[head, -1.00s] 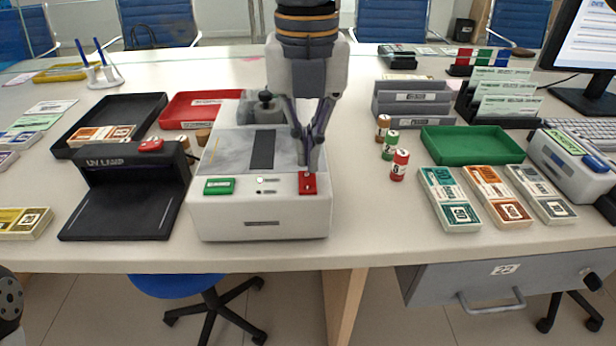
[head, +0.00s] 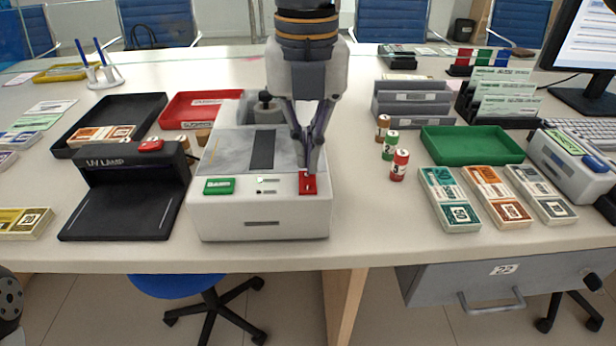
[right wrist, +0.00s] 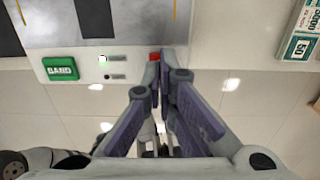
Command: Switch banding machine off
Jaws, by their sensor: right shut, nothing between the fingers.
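The banding machine (head: 215,225) is a pale box on the counter, with a dark strip across its grey top. Its front panel has a green BAND button (head: 219,186), a small bright indicator (head: 264,180) above a dark one, and a red switch (head: 308,186) at the right. My right gripper (head: 309,172) is shut and empty, pointing down at the red switch. Its fingertips overlap the switch's back part; I cannot tell whether they press it. In the right wrist view the fingers hide most of the red switch (right wrist: 154,56), and the upper indicator (right wrist: 103,58) glows whitish green. My left gripper is not in view.
A black UV lamp (head: 118,205) stands left of the machine. Black (head: 70,115) and red (head: 180,109) trays lie behind. Small rolls (head: 399,165), a green tray (head: 470,147) and banknote bundles (head: 448,200) are to the right. Counter space beside the machine's right side is clear.

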